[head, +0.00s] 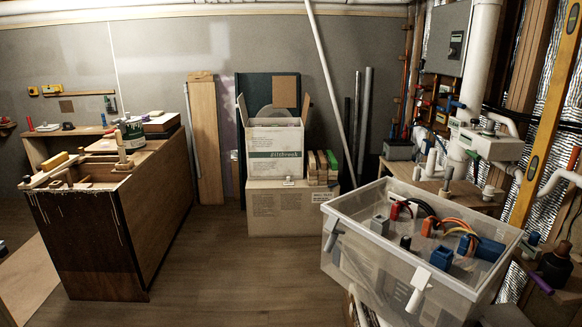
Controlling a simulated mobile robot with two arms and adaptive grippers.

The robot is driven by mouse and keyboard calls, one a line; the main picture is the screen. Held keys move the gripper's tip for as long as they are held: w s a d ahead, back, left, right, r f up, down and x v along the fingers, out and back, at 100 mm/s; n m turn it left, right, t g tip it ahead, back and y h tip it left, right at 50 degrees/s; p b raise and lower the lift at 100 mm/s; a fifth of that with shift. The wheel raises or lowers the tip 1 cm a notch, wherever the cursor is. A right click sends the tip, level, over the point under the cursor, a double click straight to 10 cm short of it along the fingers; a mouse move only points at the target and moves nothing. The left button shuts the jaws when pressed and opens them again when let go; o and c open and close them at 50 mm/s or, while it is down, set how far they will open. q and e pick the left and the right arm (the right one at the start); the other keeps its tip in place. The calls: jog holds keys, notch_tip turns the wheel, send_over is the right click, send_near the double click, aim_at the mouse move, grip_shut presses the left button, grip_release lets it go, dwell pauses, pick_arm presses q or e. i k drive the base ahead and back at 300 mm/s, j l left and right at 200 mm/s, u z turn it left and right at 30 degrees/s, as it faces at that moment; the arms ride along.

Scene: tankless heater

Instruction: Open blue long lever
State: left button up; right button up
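A blue lever (455,105) shows on the pipework below the grey wall-mounted heater box (449,38) at the upper right. It is small in the picture, and I cannot tell its exact angle or whether its valve is open. Small red valve handles (423,104) are on the copper pipes to its left. Neither of my grippers is in view, and nothing is seen touching the lever.
A clear plastic bin (350,262) with connectors and cables stands at the front right, before the pipework. A wooden bench (425,181) is behind it. A cluttered wooden cabinet (90,240) stands left. Cardboard boxes (272,212) stand at the back. The middle floor is clear.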

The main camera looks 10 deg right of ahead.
aim_at(450, 98)
jog(key=i+j+z, duration=0.1)
jog(key=i, duration=0.75)
jog(key=i+j+z, duration=0.1)
jog(key=i, duration=0.8)
jog(key=i+j+z, duration=0.1)
jog(key=i+z, duration=0.35)
jog(key=i+j+z, duration=0.2)
jog(key=z, duration=0.2)
jog(key=i+j+z, duration=0.3)
jog(key=z, duration=0.15)
jog(key=i+j+z, duration=0.2)
jog(key=j+z, duration=0.2)
jog(key=i+j+z, duration=0.15)
jog(key=j, duration=0.2)
jog(key=j+z, duration=0.15)
jog(key=j, duration=0.2)
jog(key=i+j, duration=0.1)
jog(key=j, duration=0.3)
jog(key=i+j, duration=0.15)
jog(key=j, duration=0.3)
